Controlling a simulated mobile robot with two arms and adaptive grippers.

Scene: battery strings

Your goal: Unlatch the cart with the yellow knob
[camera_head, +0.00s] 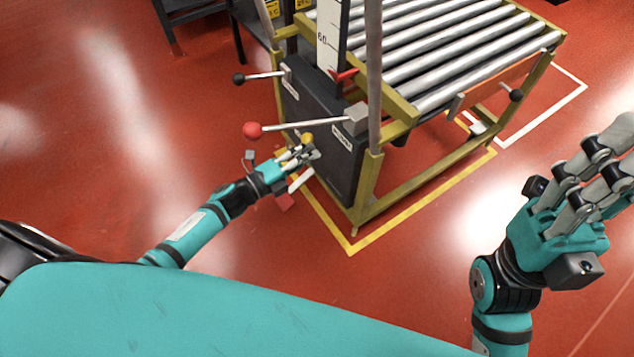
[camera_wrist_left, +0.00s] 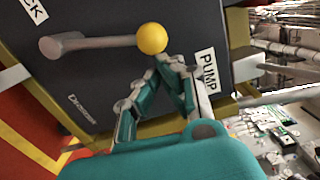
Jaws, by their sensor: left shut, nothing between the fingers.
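The yellow knob (camera_head: 307,138) is at the dark front panel of the roller cart (camera_head: 430,60). In the left wrist view the yellow knob (camera_wrist_left: 152,38) sits at the end of a grey lever (camera_wrist_left: 95,43) that runs left to a pivot on the panel. My left gripper (camera_head: 306,153) is shut and empty, just beside the knob. In the left wrist view its fingertips (camera_wrist_left: 170,62) come together right below the knob. I cannot tell if they touch it. My right gripper (camera_head: 612,165) is at the right edge, far from the cart, its fingertips partly cut off.
A red-knobbed lever (camera_head: 252,130) sticks out above my left gripper. A black-knobbed lever (camera_head: 239,78) is higher on the panel. A PUMP label (camera_wrist_left: 209,70) is right of the knob. Yellow and white floor lines surround the cart. The red floor between my arms is clear.

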